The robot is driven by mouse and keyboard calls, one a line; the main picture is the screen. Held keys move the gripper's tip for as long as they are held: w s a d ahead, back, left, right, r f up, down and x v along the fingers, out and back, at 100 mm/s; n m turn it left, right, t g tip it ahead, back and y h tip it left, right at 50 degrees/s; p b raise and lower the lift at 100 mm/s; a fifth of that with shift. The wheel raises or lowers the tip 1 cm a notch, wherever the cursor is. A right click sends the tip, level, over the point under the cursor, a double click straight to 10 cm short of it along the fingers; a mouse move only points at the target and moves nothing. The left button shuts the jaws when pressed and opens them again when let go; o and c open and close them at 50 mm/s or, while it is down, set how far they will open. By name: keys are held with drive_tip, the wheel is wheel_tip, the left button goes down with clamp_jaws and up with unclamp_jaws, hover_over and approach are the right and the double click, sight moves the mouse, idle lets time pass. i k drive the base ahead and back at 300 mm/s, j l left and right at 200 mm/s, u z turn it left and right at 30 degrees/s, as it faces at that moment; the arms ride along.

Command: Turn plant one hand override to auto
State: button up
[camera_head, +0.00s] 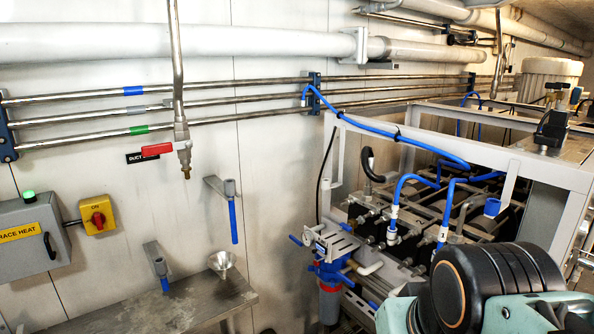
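I cannot pick out a hand override marked for plant one in this view. The one rotary switch I see is a red knob on a yellow box (98,216) marked "ON", at the left beside a grey panel labelled "TRACE HEAT" (28,236). My gripper is not in view. Part of my arm shows at the bottom right and hides the lower front of the skid.
A metal bench (150,308) with a small funnel (222,262) stands at the lower left. A blue filter housing (330,272) sits at the skid's left front. Large pipes (80,42) run along the wall.

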sight(544, 142)
drive_tip(key=z, duration=1.25)
drive_tip(key=i+l+u, duration=0.1)
drive_tip(key=i+l, duration=0.5)
drive_tip(key=l, duration=0.65)
drive_tip(key=i+j, duration=0.25)
drive_tip(key=k+j, duration=0.2)
drive_tip(key=k, duration=0.1)
